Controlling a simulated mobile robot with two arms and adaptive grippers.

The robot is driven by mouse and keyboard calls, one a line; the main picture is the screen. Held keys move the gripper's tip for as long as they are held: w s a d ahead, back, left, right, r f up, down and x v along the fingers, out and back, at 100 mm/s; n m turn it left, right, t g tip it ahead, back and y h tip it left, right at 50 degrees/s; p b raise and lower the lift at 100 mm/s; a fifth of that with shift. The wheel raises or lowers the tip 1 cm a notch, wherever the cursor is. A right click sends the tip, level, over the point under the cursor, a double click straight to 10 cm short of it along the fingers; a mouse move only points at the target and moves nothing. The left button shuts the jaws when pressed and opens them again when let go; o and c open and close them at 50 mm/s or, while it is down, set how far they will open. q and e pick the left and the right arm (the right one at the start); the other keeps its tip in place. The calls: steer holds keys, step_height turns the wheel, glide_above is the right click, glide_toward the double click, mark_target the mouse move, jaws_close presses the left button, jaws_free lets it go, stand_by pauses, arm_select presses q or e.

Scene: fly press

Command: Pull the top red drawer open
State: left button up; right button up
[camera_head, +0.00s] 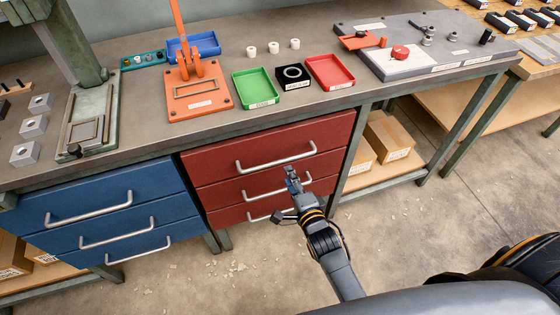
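The top red drawer (215,164) sits under the bench top and looks closed, with its front level with the red drawers below. Its silver bar handle (262,164) runs across the front and is in plain view. My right gripper (290,175) shows in front of the red drawers, just below the right half of the top handle in the picture. Whether it touches the handle or how far off it is cannot be told. Its fingers are small and dark, so their opening is unclear. It partly hides the middle drawer's handle (262,193). My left gripper is out of view.
Blue drawers (95,205) stand to the left. A green tray (255,89), a red tray (331,72) and an orange press (198,97) stand on the bench top above. Cardboard boxes (388,137) sit on a shelf to the right. The floor in front is open.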

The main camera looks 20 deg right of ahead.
mark_target(281, 162)
steer(key=w, duration=0.2)
steer(key=w+f, duration=0.1)
steer(key=w, duration=0.5)
steer(key=shift+w+a+f, duration=0.1)
steer(key=shift+a+f, duration=0.05)
steer(key=shift+f, duration=0.15)
jaws_close()
